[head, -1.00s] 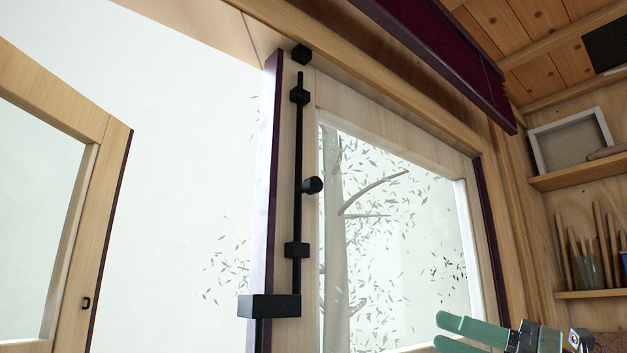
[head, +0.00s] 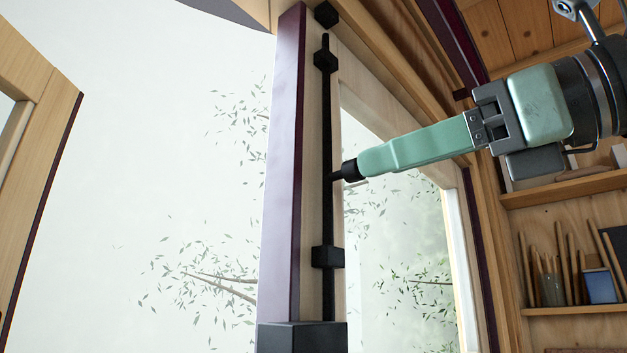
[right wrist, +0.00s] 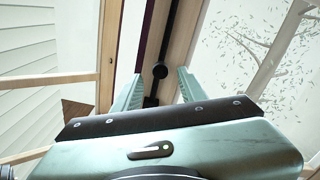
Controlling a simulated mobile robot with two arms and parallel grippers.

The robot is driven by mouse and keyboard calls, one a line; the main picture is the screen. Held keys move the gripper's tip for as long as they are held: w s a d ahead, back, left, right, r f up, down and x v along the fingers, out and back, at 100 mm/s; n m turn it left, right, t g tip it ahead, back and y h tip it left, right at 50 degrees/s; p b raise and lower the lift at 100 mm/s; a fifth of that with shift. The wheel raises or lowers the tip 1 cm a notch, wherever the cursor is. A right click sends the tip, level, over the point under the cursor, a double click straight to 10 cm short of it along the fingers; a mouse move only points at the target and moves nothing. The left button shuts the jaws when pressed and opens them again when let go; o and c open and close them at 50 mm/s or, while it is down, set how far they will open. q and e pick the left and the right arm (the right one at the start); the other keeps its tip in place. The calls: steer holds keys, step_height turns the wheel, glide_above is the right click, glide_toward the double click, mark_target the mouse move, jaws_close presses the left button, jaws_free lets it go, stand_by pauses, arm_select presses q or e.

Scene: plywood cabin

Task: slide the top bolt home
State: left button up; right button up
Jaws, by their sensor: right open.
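The top bolt (head: 328,215) is a black upright rod on the pale stile of the open-standing leaf. It runs through an upper guide (head: 325,58) and a lower guide (head: 328,257). Its upper end stands just below a black keeper block (head: 327,14) on the frame above. The bolt's round black knob (head: 350,171) sticks out at mid-rod. My right gripper (head: 364,163) reaches in from the right with its green fingertips at the knob. In the right wrist view the fingers are open, with the knob (right wrist: 159,71) between their tips; I cannot tell contact. My left gripper is out of view.
A black box-shaped block (head: 301,338) sits at the foot of the rod. A purple edge strip (head: 285,160) runs left of the stile. Shelves with brushes and pots (head: 580,275) stand at the right. Another wooden leaf (head: 45,130) is at the far left.

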steer(key=p+x, duration=0.3)
steer(key=x, duration=0.3)
steer(key=shift+s+d+r, duration=0.1)
steer(key=shift+s+d, duration=0.2)
steer(key=shift+d, duration=0.1)
steer(key=shift+c, duration=0.3)
jaws_close()
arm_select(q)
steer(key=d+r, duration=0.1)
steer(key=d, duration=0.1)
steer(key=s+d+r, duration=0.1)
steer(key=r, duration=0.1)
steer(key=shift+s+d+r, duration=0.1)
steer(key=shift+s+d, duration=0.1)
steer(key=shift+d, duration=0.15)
arm_select(e)
steer(key=shift+a, duration=0.1)
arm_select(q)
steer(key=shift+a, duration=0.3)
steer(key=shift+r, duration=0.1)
